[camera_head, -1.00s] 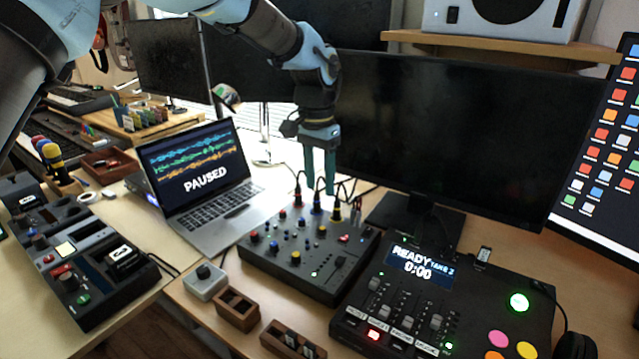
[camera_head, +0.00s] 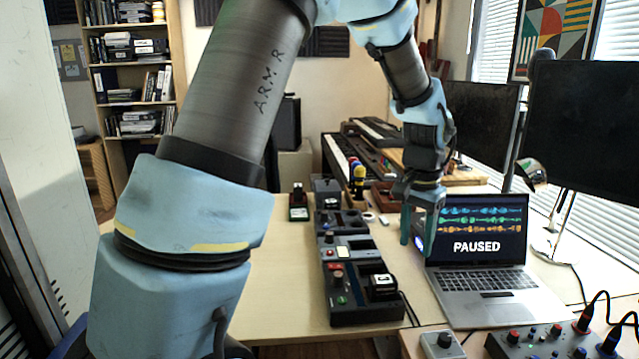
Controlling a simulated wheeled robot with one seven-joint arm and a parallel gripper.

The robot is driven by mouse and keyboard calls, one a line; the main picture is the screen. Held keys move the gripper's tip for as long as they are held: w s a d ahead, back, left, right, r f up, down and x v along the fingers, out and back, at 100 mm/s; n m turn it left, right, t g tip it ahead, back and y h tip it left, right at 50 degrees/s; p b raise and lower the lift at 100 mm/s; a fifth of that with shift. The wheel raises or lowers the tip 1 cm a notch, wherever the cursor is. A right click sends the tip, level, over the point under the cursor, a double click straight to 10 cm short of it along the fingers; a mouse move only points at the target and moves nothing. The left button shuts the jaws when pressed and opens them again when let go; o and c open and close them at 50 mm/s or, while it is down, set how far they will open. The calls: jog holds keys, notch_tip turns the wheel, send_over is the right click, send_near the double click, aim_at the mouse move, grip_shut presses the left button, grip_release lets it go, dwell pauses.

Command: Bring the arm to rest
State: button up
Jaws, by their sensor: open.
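My gripper (camera_head: 412,245) points down at the left edge of the laptop (camera_head: 484,262), in front of part of its screen in the picture. Its fingers are teal, and nothing shows between them. My blue and grey arm rises from the lower left and arches across the top before coming down to the gripper. The laptop is open, and its screen reads "PAUSED" over coloured waveforms. I cannot tell how high the gripper is above the desk.
A long black control unit (camera_head: 350,262) lies left of the gripper. A mixer (camera_head: 555,342) and a small grey knob box (camera_head: 436,344) are at the front right. Keyboards (camera_head: 345,165) and dark monitors (camera_head: 583,135) stand behind. Bare desk (camera_head: 285,285) shows left of the control unit.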

jog(key=s+a+n, duration=0.1)
jog(key=a+n, duration=0.2)
jog(key=a, duration=0.7)
jog(key=s+a+n, duration=0.1)
jog(key=a+n, duration=0.2)
jog(key=a, duration=0.7)
jog(key=s+a+n+t, duration=0.1)
jog(key=s+a+n, duration=0.1)
jog(key=a, duration=0.9)
jog(key=shift+f+n, duration=0.45)
jog(key=shift+n, duration=0.45)
jog(key=shift+a, duration=0.1)
